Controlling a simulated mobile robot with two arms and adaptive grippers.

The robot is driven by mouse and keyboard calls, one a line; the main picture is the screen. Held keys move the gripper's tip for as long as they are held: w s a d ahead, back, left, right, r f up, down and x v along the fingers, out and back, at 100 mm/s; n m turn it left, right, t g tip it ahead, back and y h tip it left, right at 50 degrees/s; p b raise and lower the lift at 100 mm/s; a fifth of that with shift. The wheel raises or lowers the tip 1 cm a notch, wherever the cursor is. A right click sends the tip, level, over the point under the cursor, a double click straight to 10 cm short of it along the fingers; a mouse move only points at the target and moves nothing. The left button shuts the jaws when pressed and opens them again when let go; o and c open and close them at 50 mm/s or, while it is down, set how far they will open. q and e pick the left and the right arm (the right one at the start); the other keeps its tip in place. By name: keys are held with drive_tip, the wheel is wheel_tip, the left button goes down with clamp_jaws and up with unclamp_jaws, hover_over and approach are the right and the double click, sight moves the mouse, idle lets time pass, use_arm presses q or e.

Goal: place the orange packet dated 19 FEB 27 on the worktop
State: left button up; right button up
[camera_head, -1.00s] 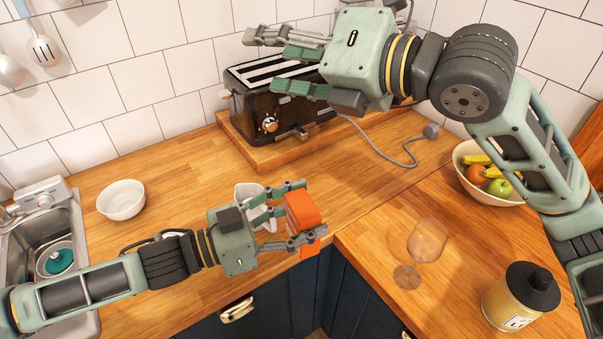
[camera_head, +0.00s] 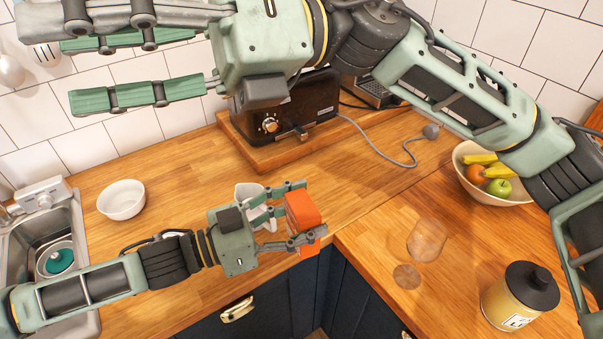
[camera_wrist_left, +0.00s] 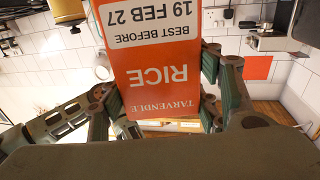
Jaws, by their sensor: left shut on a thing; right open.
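The orange packet (camera_head: 303,211) is held by my left gripper (camera_head: 300,214), near the worktop's front edge by the inner corner. In the left wrist view the packet (camera_wrist_left: 155,65) shows upside-down print reading TARVENDLE RICE, BEST BEFORE 19 FEB 27. The fingers are shut on its sides. Whether its lower end touches anything is hidden. The wooden worktop (camera_head: 175,235) lies behind and on both sides of the packet. My right gripper (camera_head: 72,74) is open and empty, high at the upper left, in front of the tiled wall.
A white jug (camera_head: 247,193) stands close behind my left gripper. A clear glass (camera_head: 428,240) and a yellow jar (camera_head: 507,305) are on the right worktop, with a fruit bowl (camera_head: 480,180) behind. Mid-worktop is clear.

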wheel_tip(320, 180, down, 9)
drive_tip(key=t+h, duration=0.1)
drive_tip(key=h, duration=0.4)
drive_tip(key=m+t+h, duration=0.8)
drive_tip(key=m+h, duration=0.2)
drive_tip(key=h, duration=0.2)
approach(302, 223)
drive_tip(key=w+f, duration=0.1)
drive_tip(key=w, duration=0.1)
drive_tip(key=w+f, duration=0.2)
drive_tip(key=shift+a+f, duration=0.15)
drive_tip(key=shift+f, duration=0.45)
wheel_tip(302, 223, down, 11)
drive_tip(key=shift+f, duration=0.1)
drive_tip(key=c, duration=1.3)
use_arm(q)
drive_tip(key=o, duration=1.5)
use_arm(e)
clamp_jaws()
